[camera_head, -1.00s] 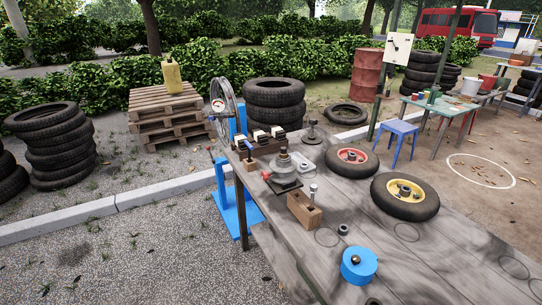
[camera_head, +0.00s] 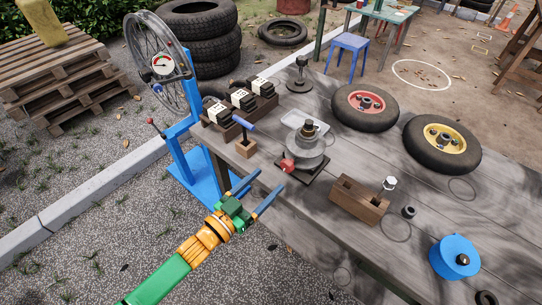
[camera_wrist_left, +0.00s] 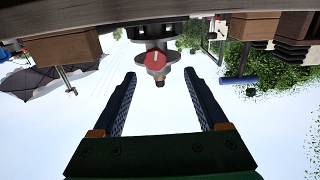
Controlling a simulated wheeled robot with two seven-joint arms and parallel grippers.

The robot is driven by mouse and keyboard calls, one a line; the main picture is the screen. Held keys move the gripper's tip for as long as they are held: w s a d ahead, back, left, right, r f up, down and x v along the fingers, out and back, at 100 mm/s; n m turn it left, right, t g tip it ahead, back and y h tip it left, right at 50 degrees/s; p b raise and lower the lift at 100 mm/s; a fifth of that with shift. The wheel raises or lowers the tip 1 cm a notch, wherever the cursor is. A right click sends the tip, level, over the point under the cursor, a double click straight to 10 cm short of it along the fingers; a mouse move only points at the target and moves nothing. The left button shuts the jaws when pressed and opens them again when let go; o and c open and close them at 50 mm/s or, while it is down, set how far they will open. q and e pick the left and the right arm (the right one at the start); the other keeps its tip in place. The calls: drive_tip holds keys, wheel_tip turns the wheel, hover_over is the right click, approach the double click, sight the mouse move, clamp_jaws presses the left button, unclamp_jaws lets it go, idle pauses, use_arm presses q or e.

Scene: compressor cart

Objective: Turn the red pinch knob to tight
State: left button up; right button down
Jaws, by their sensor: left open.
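The red pinch knob (camera_head: 287,164) sits on the front left side of a grey round fixture (camera_head: 308,150) on a dark base plate near the table's left edge. In the left wrist view the red knob (camera_wrist_left: 155,61) shows as a red disc with a pale line on it, ahead of the fingertips. My left gripper (camera_head: 269,180) comes in from the lower left. Its two blue fingers are open and empty, pointing at the knob. In the left wrist view the gripper (camera_wrist_left: 159,76) has the knob roughly centred between its fingers, apparently beyond the tips. My right gripper is not in view.
A blue-handled tool on a wooden block (camera_head: 244,137) stands just left of the fixture. A wooden block (camera_head: 358,201) stands to its right. A blue wheel stand (camera_head: 183,150) is beside the table's left edge. Two small wheels (camera_head: 441,144) lie farther right.

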sight(285, 167)
use_arm(q)
drive_tip(key=x, duration=0.4)
drive_tip(key=d+x, duration=0.1)
drive_tip(key=x, duration=0.1)
drive_tip(key=shift+s, duration=0.25)
drive_tip(key=shift+w, duration=0.3)
clamp_jaws()
